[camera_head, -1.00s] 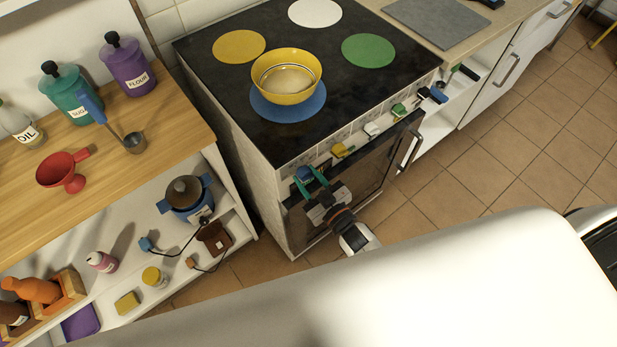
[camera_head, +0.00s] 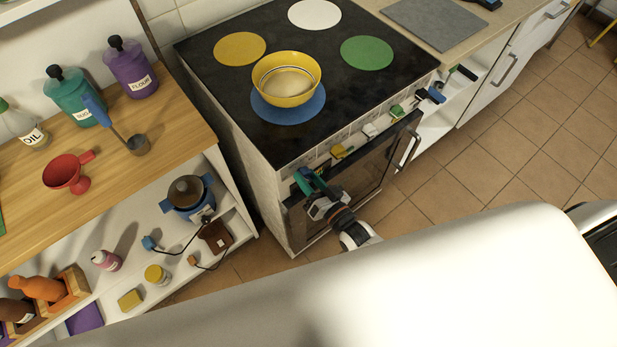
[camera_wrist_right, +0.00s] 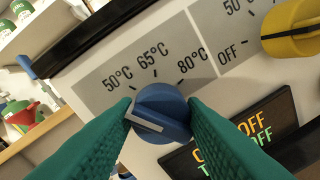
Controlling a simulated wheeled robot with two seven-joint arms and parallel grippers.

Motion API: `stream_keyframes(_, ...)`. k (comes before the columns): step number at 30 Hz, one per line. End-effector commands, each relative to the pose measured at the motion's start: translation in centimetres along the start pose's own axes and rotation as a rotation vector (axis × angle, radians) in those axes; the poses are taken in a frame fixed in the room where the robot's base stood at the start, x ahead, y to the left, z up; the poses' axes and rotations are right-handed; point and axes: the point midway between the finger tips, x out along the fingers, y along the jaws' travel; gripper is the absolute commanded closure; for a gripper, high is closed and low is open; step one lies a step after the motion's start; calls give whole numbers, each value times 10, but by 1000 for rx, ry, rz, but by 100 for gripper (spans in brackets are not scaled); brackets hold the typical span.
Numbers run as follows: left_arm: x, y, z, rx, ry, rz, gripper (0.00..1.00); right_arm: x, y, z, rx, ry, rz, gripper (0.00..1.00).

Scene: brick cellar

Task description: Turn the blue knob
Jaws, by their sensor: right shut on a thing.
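The blue knob (camera_wrist_right: 160,112) is on the stove's front panel, at the left end. In the right wrist view it sits between the two green fingers of my right gripper (camera_wrist_right: 160,122), which are shut on its sides. In the head view my right gripper (camera_head: 310,182) reaches the left end of the panel and hides most of the knob. My left gripper is not in view.
A yellow knob (camera_wrist_right: 291,30) is right of the blue one, and a dark display (camera_wrist_right: 236,135) lies below. The stove top (camera_head: 235,95) holds a yellow bowl (camera_head: 287,94) on the blue burner disc (camera_head: 288,112). The oven door handle (camera_head: 410,148) sticks out at the right.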

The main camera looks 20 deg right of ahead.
Motion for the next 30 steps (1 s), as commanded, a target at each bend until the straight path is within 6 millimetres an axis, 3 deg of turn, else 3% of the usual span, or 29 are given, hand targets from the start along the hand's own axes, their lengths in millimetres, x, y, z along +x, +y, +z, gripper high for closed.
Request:
stream_keyframes(9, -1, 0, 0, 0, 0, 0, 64, 0, 0, 1, 103, 4, 1, 85)
stream_keyframes(23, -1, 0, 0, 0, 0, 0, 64, 0, 0, 1, 117, 4, 2, 85)
stream_keyframes(24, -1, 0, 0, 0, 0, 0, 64, 0, 0, 1, 117, 4, 2, 61)
stream_keyframes(28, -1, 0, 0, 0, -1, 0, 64, 0, 0, 1, 116, 4, 2, 41)
stream_keyframes(30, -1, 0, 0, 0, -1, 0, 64, 0, 0, 1, 116, 4, 2, 41)
